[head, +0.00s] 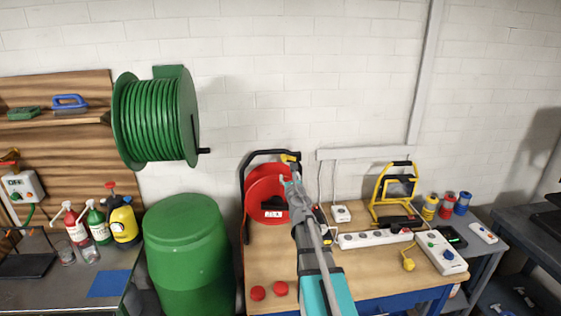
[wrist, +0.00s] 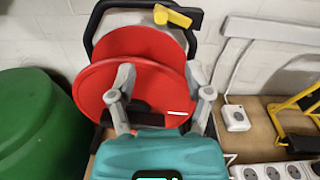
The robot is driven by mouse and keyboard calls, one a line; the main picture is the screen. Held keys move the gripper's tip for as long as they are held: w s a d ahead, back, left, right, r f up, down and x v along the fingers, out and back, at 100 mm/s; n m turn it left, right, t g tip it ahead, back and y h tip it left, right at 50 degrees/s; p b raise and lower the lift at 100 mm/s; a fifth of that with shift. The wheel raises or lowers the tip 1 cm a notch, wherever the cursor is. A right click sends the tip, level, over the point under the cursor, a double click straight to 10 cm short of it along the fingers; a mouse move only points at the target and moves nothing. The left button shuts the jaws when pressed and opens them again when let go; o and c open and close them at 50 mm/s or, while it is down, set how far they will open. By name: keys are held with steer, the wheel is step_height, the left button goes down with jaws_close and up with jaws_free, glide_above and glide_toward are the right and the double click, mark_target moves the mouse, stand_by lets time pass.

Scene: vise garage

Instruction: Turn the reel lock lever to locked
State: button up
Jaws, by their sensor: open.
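The cable reel has a red drum (head: 262,183) on a black tube frame (head: 243,190) and stands on the wooden bench. In the wrist view its red drum (wrist: 100,85) fills the middle. A yellow lever (head: 289,158) sits at the top right of the frame; in the wrist view the yellow lever (wrist: 172,16) lies roughly sideways beside a black part. My gripper (head: 291,182) is open and empty in front of the drum, below the lever and apart from it. In the wrist view my gripper's grey fingers (wrist: 160,82) hide part of the drum and its dark hub.
A green barrel (head: 187,250) stands left of the bench. A white power strip (head: 373,239), a white socket box (head: 341,214) and a yellow work lamp (head: 395,190) are right of the reel. Two red caps (head: 269,291) lie at the front. A green hose reel (head: 155,118) hangs on the wall.

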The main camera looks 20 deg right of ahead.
mark_target(284, 160)
steer(key=x, duration=1.3)
steer(key=shift+w+d+f, duration=0.1)
steer(key=shift+w, duration=0.3)
